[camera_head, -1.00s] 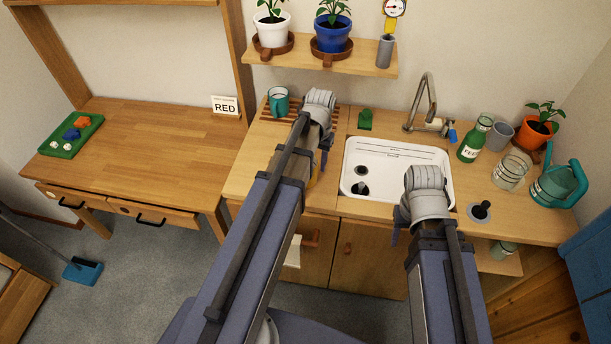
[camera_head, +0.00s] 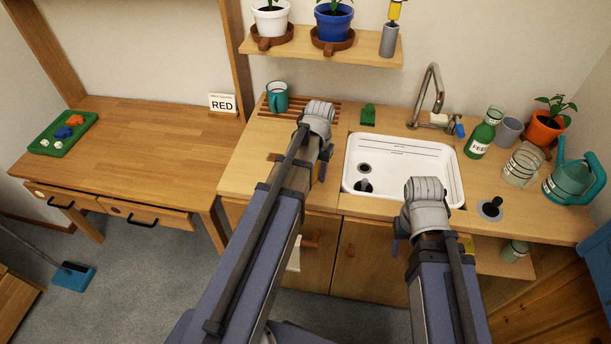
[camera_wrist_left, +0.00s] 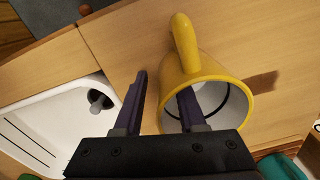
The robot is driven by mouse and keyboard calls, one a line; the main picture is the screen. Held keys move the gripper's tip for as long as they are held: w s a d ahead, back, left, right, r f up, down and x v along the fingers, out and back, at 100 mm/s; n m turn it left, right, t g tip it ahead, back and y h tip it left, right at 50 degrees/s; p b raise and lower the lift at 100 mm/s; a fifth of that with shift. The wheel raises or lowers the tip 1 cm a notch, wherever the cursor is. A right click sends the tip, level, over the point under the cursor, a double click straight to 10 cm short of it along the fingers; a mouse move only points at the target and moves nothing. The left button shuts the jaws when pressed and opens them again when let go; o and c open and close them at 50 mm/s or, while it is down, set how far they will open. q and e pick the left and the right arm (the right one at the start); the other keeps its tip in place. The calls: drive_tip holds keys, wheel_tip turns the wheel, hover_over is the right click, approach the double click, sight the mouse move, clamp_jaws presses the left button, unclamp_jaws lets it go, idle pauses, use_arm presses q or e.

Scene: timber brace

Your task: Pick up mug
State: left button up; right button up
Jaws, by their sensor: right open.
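A yellow mug (camera_wrist_left: 184,62) with a white inside stands on the wooden counter in the left wrist view, its handle toward the top of the picture. My left gripper (camera_wrist_left: 163,84) is open over its rim. One finger reaches inside the mug; the other is outside, with a gap to the wall. In the head view my left gripper (camera_head: 322,165) is over the counter left of the sink, and my arm hides most of the mug. A teal mug (camera_head: 277,97) stands at the back left of the counter. My right gripper (camera_head: 399,238) is open at the sink's front edge.
The white sink (camera_head: 403,145) with a tap (camera_head: 432,95) lies right of my left gripper. A green bottle (camera_head: 482,134), glass jar (camera_head: 523,165) and watering can (camera_head: 572,182) stand to the right. A shelf (camera_head: 375,50) with plants hangs above. The left desk (camera_head: 150,145) is mostly clear.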

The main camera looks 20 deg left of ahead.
use_arm(q)
clamp_jaws()
idle(0.3)
idle(1.1)
